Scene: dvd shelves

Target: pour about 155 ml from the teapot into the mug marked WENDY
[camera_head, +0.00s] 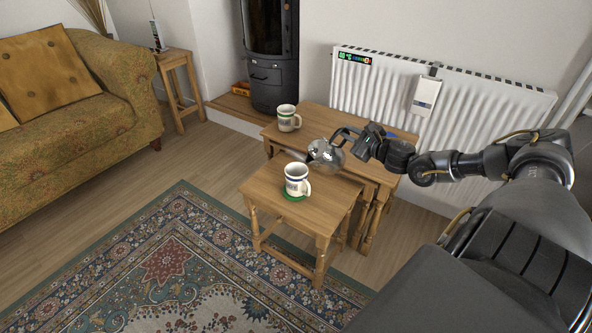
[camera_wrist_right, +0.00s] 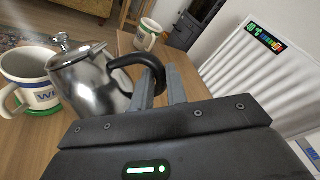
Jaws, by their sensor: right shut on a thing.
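The metal teapot (camera_head: 326,156) is held by its black handle in my right gripper (camera_head: 357,143), above the small tables. In the right wrist view the teapot (camera_wrist_right: 92,85) hangs in front of the gripper (camera_wrist_right: 160,88), its fingers shut on the handle. The spout points left; I cannot tell how far the pot is tilted. A white mug with coloured bands (camera_head: 296,181) stands upright on a green coaster on the front table. The wrist view shows this mug (camera_wrist_right: 32,80) with blue letters starting "W"; the rest is hidden. No liquid stream shows. My left gripper is out of view.
A second banded mug (camera_head: 287,119) stands on the rear table (camera_head: 318,115). The front table (camera_head: 262,190) is bare around the coaster. A white radiator (camera_head: 470,110) stands behind my right arm, a stove (camera_head: 272,85) behind the tables, and a sofa (camera_head: 70,120) at left.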

